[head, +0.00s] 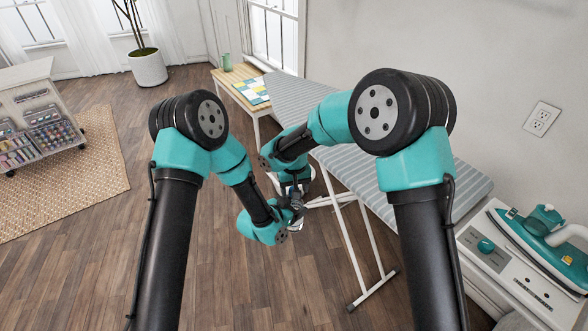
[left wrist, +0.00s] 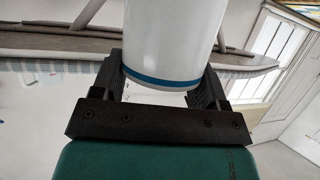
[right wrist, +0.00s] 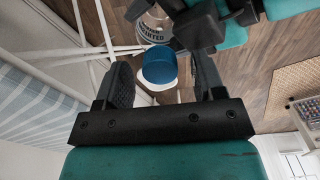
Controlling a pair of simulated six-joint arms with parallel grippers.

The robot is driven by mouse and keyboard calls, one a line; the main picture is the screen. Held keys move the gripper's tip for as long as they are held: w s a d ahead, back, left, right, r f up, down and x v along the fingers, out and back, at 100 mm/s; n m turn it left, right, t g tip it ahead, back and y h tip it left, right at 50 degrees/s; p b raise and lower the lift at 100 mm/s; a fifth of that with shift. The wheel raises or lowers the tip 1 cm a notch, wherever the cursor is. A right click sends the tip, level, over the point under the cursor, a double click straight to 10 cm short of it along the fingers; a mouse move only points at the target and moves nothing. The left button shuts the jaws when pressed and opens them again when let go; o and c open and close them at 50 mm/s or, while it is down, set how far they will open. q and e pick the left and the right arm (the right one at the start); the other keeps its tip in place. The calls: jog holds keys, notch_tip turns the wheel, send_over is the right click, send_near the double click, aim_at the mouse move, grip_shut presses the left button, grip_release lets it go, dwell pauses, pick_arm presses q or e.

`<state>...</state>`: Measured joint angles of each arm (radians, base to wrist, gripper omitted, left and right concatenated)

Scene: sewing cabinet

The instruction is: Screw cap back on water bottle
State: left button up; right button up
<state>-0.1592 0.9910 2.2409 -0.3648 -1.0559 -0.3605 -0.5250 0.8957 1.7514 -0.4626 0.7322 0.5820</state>
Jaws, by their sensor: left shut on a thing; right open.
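The white water bottle (left wrist: 170,40) with a blue band fills the top middle of the left wrist view. My left gripper (left wrist: 163,85) is shut on it, one finger on each side. In the right wrist view the bottle's lettered side (right wrist: 152,28) shows near the top, partly hidden by my left gripper. A blue cap (right wrist: 160,68) sits at the bottle's near end; I cannot tell if it is screwed down. My right gripper (right wrist: 163,82) is open, with its fingers either side of the cap, and no clear contact. In the head view both grippers meet near the middle and mostly hide the bottle.
A striped ironing board (head: 365,175) with white legs stands close behind and to the right of my grippers. An iron (head: 545,243) rests on a white unit (head: 490,268) at the right. The wooden floor to the left is clear up to a woven rug (head: 90,180).

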jog(key=n, duration=1.9)
jog(key=shift+n, duration=0.4)
jog(key=n, duration=0.6)
jog(key=shift+r+n, duration=0.3)
jog(key=shift+r, duration=0.15)
notch_tip(320, 180, up, 7)
jog(key=shift+r, duration=0.15)
